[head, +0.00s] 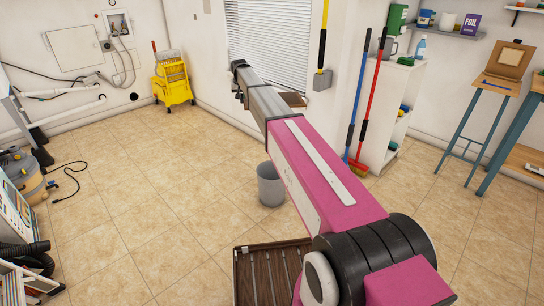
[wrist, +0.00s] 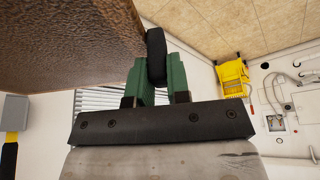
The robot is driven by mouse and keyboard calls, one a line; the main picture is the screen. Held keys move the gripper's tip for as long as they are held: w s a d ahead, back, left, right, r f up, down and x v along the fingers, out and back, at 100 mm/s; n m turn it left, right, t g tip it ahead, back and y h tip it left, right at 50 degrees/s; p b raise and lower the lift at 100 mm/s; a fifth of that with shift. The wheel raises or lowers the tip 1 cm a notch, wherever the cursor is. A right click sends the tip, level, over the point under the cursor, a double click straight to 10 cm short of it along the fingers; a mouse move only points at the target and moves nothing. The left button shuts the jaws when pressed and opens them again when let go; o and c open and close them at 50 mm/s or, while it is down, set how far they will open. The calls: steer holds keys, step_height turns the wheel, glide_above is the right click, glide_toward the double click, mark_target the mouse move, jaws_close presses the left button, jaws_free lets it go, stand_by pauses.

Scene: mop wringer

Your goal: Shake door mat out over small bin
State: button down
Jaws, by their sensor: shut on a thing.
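In the wrist view, my gripper (wrist: 157,68), with green fingers, is shut on the black edge of the brown, rough-faced door mat (wrist: 70,45). The mat spreads to the upper left of the wrist view and is cut off by the frame. In the head view, the gripper is hidden behind my arm, and a small brown patch (head: 293,99) beside the arm may be part of the mat. The small grey bin (head: 271,185) stands upright on the tiled floor, just left of my arm. The bin does not show in the wrist view.
A brown slatted panel (head: 268,275) lies low in front. A yellow mop bucket (head: 173,82) stands by the back wall. Blue and red long-handled tools (head: 370,95) lean at a white shelf (head: 405,105). Floor to the left of the bin is clear.

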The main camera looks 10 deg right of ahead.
stand_by(0.7)
step_height(320, 180, up, 8)
steer(key=shift+f, duration=4.1)
steer(key=shift+r, duration=0.15)
